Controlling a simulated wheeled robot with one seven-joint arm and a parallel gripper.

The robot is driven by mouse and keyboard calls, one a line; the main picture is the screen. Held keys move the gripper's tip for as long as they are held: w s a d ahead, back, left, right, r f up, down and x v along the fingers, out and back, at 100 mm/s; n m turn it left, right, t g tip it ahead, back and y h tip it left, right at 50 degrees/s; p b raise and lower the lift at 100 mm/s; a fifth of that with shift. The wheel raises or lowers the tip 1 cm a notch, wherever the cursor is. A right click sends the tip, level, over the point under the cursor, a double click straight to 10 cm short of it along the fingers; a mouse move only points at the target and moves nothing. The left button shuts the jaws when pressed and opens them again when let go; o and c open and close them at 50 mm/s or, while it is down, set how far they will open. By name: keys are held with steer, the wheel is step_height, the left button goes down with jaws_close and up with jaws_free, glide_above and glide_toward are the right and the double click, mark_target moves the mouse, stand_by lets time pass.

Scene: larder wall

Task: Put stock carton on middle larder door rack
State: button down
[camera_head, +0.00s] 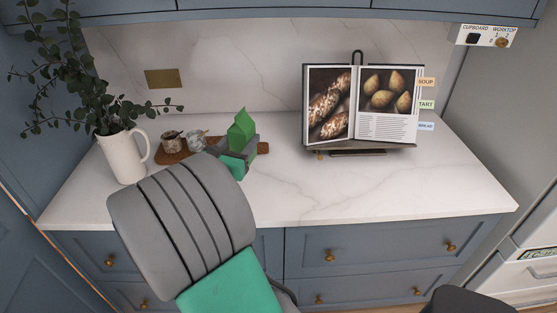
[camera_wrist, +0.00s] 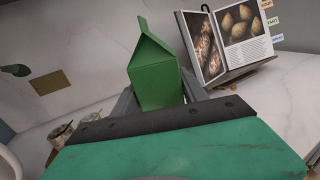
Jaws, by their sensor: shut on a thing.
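The stock carton is a green box with a gabled top. In the head view it (camera_head: 241,130) stands roughly upright over the worktop, at the right end of a wooden board. In the wrist view the carton (camera_wrist: 157,75) is between the grey fingers of my gripper (camera_wrist: 160,100). My gripper is shut on it, and in the head view its tip (camera_head: 240,152) is partly hidden by my wrist. The carton's base is hidden, so I cannot tell whether it touches the surface. No larder door rack is in view.
A wooden board (camera_head: 170,157) with small jars (camera_head: 195,141) lies left of the carton. A white jug (camera_head: 123,157) of leafy stems stands further left. A cookbook (camera_head: 358,105) on a stand is at the right. The worktop (camera_head: 440,180) is clear at front right.

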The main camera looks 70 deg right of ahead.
steer(key=d+f, duration=0.4)
steer(key=s+d+f, duration=0.1)
steer(key=d+f, duration=0.3)
steer(key=d, duration=0.1)
steer(key=s+d+f, duration=0.1)
steer(key=d+f, duration=0.3)
steer(key=d, duration=0.1)
steer(key=shift+f, duration=0.6)
steer(key=c, duration=0.6)
jaws_free()
